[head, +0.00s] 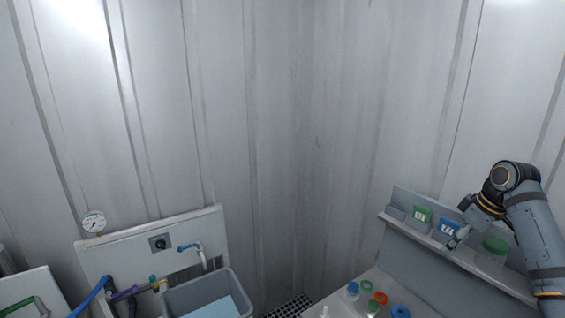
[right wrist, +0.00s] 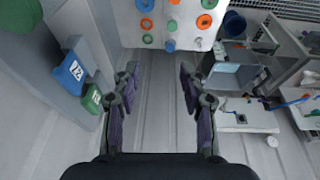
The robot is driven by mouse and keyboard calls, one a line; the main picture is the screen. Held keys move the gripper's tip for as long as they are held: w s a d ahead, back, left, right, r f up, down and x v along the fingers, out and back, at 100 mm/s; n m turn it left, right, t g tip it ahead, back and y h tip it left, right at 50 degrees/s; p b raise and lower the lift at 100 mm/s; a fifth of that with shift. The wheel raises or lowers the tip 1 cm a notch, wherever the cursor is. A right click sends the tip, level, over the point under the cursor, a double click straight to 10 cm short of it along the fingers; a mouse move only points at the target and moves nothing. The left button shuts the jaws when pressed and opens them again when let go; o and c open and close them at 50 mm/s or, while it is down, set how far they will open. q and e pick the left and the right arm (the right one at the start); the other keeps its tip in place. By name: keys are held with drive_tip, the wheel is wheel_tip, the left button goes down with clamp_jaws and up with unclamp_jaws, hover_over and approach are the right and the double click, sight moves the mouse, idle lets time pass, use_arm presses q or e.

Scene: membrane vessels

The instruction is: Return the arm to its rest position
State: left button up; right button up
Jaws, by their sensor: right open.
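My right arm comes in at the right of the head view. Pale floor or wall panels show between the fingers. My left gripper is not in view.
A grey basin (head: 208,290) with a tap stands at the left.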

drive_tip(key=s+a+f+h, duration=0.1)
drive_tip(key=s+a+f, duration=0.4)
drive_tip(key=a+f, duration=0.55)
drive_tip(key=s+a+f+h, duration=0.1)
drive_tip(key=s+a+f, duration=0.55)
drive_tip(key=f, duration=0.65)
drive_tip(key=s+a+f+m, duration=0.1)
drive_tip(key=s+a+m, duration=0.1)
drive_tip(key=s+a, duration=0.3)
drive_tip(key=s+a+f+m, duration=0.1)
drive_tip(key=s+a+m, duration=0.15)
drive_tip(key=s, duration=0.55)
wheel_tip(320, 180, down, 35)
drive_tip(key=s+d+g+b, duration=0.1)
drive_tip(key=s+d+b, duration=0.15)
drive_tip(key=b, duration=0.55)
use_arm(q)
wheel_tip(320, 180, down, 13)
drive_tip(key=b, duration=0.5)
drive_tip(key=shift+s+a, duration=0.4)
use_arm(e)
drive_tip(key=s+d+f+g, duration=0.1)
drive_tip(key=s+f, duration=1.7)
drive_tip(key=f, duration=0.3)
drive_tip(key=shift+s, duration=0.2)
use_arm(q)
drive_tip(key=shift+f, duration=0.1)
use_arm(e)
drive_tip(key=shift+m, duration=0.25)
